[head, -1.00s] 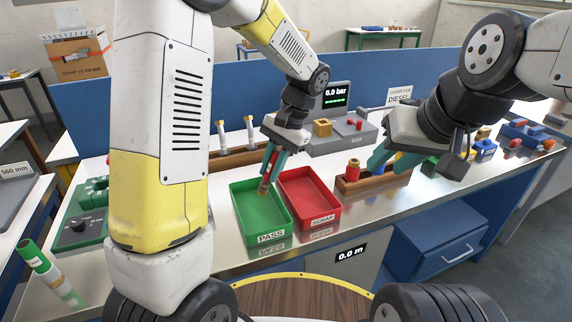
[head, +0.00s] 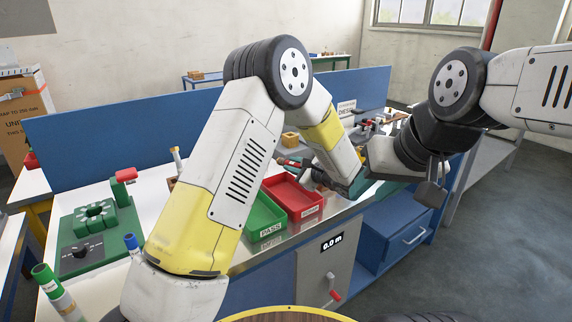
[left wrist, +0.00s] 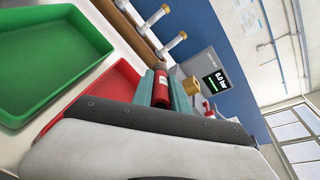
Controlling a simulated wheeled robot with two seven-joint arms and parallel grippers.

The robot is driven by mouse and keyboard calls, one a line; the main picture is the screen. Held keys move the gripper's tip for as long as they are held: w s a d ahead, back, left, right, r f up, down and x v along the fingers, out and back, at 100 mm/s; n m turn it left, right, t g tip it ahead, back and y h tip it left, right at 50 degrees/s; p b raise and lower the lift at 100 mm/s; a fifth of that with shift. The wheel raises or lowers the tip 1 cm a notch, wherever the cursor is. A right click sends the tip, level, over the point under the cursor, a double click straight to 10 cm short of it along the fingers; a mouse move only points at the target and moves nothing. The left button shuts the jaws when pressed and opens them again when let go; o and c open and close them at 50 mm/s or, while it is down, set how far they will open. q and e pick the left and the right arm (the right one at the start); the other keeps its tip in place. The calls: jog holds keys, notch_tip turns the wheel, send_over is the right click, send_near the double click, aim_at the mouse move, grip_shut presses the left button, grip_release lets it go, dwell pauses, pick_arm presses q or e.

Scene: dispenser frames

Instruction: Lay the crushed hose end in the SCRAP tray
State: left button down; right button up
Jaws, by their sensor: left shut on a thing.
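The red SCRAP tray (head: 312,212) stands on the bench right of the green PASS tray (head: 262,232). The crushed part is too small to tell.
A green fixture (head: 92,222) is at the left of the bench. A blue panel (head: 110,130) runs along the back. My two arms are close together right of the SCRAP tray.

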pick_arm(q)
jog(key=shift+f, duration=3.2)
jog(key=c, duration=1.2)
grip_release()
jog(key=v, duration=0.7)
jog(key=shift+s+d, duration=0.2)
jog(key=shift+s, duration=0.1)
jog(key=shift+r, duration=0.1)
